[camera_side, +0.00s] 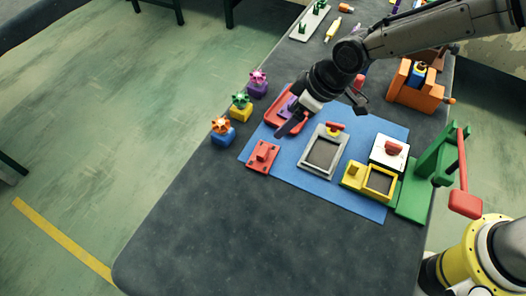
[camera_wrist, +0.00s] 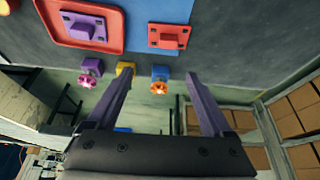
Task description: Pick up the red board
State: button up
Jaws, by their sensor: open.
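The red board (camera_side: 263,156) is a small flat red plate with a raised red handle and dark holes near its corners. It lies at the near left corner of the blue mat (camera_side: 300,152). The board also shows at the top of the wrist view (camera_wrist: 168,37), beyond the fingertips. My gripper (camera_side: 322,122) is open and empty, above the mat, up and to the right of the board in the side view. In the wrist view its two purple-tinted fingers (camera_wrist: 158,77) are spread wide, with nothing between them.
A red tray (camera_side: 270,120) holding a purple board (camera_wrist: 84,27) lies beside the red board. Knobbed blocks in blue (camera_side: 223,138), yellow (camera_side: 240,114) and purple (camera_side: 257,89) line the table edge. A grey frame (camera_side: 311,166) stands right of the board. The table's near part is clear.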

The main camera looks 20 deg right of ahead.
aim_at(264, 151)
jog(key=x, duration=0.5)
jog(key=s+x, duration=0.1)
jog(key=x, duration=0.3)
jog(key=s+x, duration=0.1)
jog(key=x, duration=0.4)
jog(key=shift+w+a+f, duration=0.1)
jog(key=shift+a+f, duration=0.25)
jog(key=shift+f, duration=0.2)
grip_shut()
